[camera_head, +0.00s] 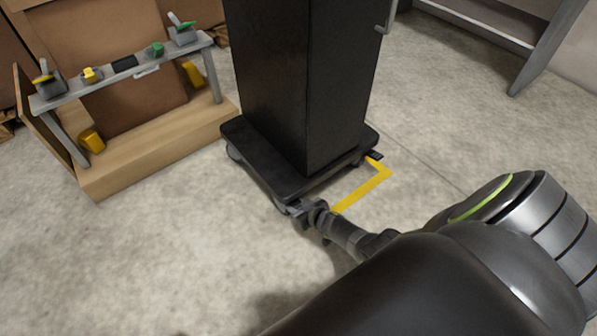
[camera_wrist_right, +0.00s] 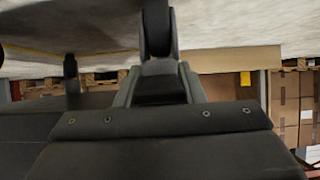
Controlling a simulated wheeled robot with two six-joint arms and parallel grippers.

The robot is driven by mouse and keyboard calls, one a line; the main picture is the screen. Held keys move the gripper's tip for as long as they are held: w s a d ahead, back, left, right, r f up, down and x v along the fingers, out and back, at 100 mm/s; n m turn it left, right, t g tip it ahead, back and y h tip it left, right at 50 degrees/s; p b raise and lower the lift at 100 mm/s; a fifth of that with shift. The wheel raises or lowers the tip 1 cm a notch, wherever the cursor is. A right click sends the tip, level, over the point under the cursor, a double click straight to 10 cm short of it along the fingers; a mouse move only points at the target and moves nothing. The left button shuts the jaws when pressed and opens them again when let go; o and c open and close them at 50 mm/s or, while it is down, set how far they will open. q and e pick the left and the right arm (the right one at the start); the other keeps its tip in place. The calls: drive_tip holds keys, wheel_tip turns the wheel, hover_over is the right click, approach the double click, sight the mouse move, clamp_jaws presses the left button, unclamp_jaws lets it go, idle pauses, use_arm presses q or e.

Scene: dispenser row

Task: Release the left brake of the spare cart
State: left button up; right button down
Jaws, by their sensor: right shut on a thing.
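The cart is a tall black cabinet (camera_head: 305,80) on a flat black base (camera_head: 262,160) with casters. My right gripper (camera_head: 306,211) is at the base's near corner, low over the floor. It is shut on a small dark part there, which looks like the left brake pedal (camera_head: 293,207); the fingers partly hide it. In the right wrist view, a dark piece (camera_wrist_right: 160,88) sits beneath a dark caster (camera_wrist_right: 157,32). I cannot tell the pedal's angle. A small dark tab (camera_head: 375,156) shows at the base's right corner. My left gripper is not in view.
Yellow tape (camera_head: 368,187) marks the floor right of the base. A wooden stand with a grey rail (camera_head: 125,72) bearing small yellow and green items is at left. A grey table leg (camera_head: 545,50) is at upper right. The floor in front is clear.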

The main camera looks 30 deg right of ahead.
idle(0.3)
drive_tip(key=c, duration=0.9)
unclamp_jaws()
drive_tip(key=shift+r, duration=0.1)
